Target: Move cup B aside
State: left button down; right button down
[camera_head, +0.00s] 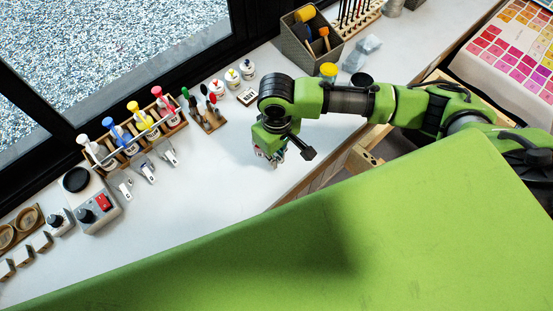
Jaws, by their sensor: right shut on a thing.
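My right gripper (276,157) is over the white counter (225,180), pointing down, near the counter's front edge. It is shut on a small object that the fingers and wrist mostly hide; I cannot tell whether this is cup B. Three small white pots with coloured marks, a left one (217,87), a middle one (232,77) and a right one (248,69), stand in a row behind it. I cannot read a letter on any of them. My left gripper is not in view.
A rack of coloured bottles (182,121), a brush stand (213,121), clamps (146,170) and a grey device with a red switch (96,207) stand to the left. A yellow-topped jar (328,70) and a grey bin (296,42) stand behind my arm.

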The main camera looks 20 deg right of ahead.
jog(key=shift+w+a+f+b, duration=0.25)
jog(key=shift+w+f+b, duration=0.05)
jog(key=shift+w+b, duration=0.3)
jog(key=shift+w+a+f+b, duration=0.3)
jog(key=shift+w+b, duration=0.2)
jog(key=shift+b, duration=0.15)
jog(key=shift+w+a+f+b, duration=0.15)
jog(key=shift+w+a+b, duration=0.05)
jog(key=shift+w+b, duration=0.4)
jog(key=shift+w+a+f+b, duration=0.15)
jog(key=shift+w+b, duration=0.25)
jog(key=shift+b, duration=0.25)
jog(key=shift+w+a, duration=0.1)
jog(key=shift+w, duration=0.25)
jog(key=shift+w+a+r, duration=0.1)
jog(key=shift+w+a, duration=0.05)
jog(key=shift+w, duration=0.25)
jog(key=shift+w+a+r, duration=0.1)
jog(key=shift+w+a, duration=0.05)
jog(key=shift+w, duration=0.25)
jog(key=shift+w+a+f, duration=0.1)
jog(key=shift+w+a, duration=0.2)
jog(key=shift+w, duration=0.5)
jog(key=shift+w+a, duration=0.25)
jog(key=shift+w, duration=0.5)
jog(key=shift+w+a+f, duration=0.1)
jog(key=shift+w+a, duration=0.2)
jog(key=shift+w, duration=0.5)
jog(key=shift+f, duration=0.45)
